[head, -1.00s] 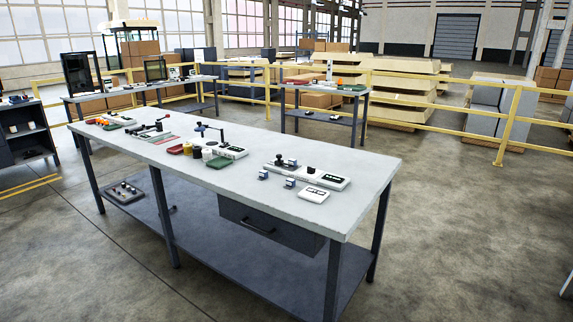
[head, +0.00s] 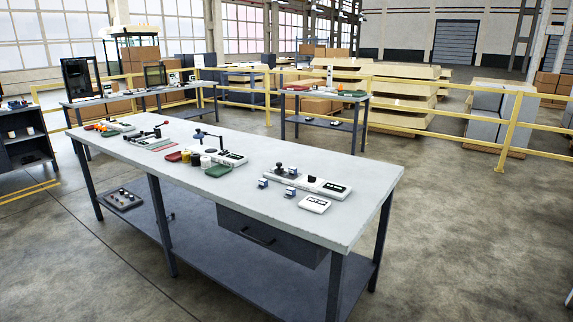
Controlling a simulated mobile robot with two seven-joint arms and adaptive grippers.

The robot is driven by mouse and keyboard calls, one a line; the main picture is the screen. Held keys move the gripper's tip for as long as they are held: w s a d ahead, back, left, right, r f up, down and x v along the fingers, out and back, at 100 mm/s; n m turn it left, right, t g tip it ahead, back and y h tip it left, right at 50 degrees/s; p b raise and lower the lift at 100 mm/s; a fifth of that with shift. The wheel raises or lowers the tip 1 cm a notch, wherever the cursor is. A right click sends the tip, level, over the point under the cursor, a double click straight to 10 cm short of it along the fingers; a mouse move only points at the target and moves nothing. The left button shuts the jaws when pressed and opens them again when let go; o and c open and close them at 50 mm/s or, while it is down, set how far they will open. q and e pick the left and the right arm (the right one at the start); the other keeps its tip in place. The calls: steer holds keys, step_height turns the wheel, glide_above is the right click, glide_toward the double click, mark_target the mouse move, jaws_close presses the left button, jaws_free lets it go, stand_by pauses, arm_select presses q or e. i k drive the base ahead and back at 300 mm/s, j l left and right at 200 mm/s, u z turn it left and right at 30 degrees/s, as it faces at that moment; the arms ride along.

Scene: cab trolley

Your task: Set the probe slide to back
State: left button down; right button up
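A long white-topped workbench (head: 345,215) stands ahead with several small devices on it. Near its right end lies a long white device (head: 329,187) with a dark knob and metal block (head: 280,169) on its left part and a dark label at its right end. It may be the probe slide, but the labels are too small to read, so I cannot tell which device or slide setting this is. Further left is another white device (head: 230,158) with a dark jointed arm (head: 208,135) beside it. Neither of my grippers is in view.
Two small metal blocks (head: 290,192) and a white labelled box (head: 314,205) lie in front of the long device. Coloured cups and trays (head: 218,171) sit mid-bench. A drawer (head: 270,235) hangs under the top. Open floor (head: 460,230) lies to the right; yellow railings (head: 465,138) run behind.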

mark_target(278, 170)
steer(key=i+j+z, duration=0.1)
steer(key=i, duration=0.5)
steer(key=i+j+z, duration=0.1)
steer(key=i, duration=0.45)
steer(key=j, duration=0.1)
